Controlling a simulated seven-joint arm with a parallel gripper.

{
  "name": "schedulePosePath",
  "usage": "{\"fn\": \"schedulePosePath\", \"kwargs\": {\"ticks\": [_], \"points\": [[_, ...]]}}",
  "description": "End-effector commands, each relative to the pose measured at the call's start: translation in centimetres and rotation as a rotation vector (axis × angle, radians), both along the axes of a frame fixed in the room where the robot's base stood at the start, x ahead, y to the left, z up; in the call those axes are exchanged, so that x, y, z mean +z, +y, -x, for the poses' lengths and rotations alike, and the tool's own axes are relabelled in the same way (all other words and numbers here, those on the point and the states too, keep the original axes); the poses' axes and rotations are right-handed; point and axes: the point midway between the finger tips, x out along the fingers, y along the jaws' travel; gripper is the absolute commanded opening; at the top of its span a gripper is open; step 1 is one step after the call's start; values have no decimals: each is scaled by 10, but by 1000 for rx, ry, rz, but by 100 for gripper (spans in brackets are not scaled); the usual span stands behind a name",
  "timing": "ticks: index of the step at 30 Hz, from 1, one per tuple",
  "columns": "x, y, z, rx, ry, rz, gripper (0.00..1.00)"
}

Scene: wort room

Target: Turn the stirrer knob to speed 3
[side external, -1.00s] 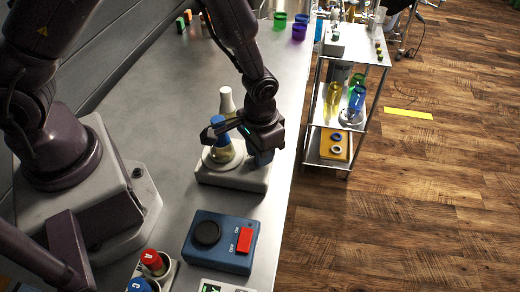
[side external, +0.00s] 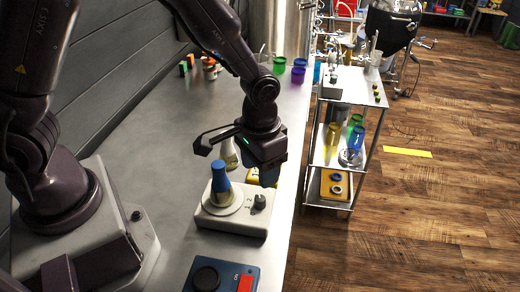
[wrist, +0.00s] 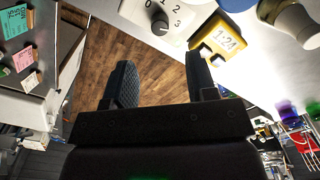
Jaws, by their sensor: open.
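The stirrer (side external: 232,222) is a low white box on the bench. Its round plate bears a blue-topped flask (side external: 220,185). The dark stirrer knob (side external: 260,201) is at its right side. In the wrist view the knob (wrist: 160,24) is at the top, with the numbers 0, 1, 2 and 3 around it; I cannot tell surely which one it points at. My gripper (side external: 270,177) is above and just behind the knob, apart from it. In the wrist view my gripper (wrist: 160,72) is open, with nothing between its fingers.
A yellow timer (wrist: 226,40) reading 1:24 is close to the stirrer. A pale flask (side external: 230,153) stands behind the blue-topped one. A blue box (side external: 222,275) with a red switch is in front. A metal cart (side external: 357,88) stands to the right, past the bench edge.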

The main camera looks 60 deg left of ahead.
Motion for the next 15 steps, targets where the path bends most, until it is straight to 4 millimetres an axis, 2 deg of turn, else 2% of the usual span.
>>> {"fn": "schedulePosePath", "kwargs": {"ticks": [1, 6, 15], "points": [[12, -1, -1, -1, -6, 2, 52], [36, -1, -1, 0, -3, 2, 52], [46, 0, 0, 0, 1, -1, 52]]}}
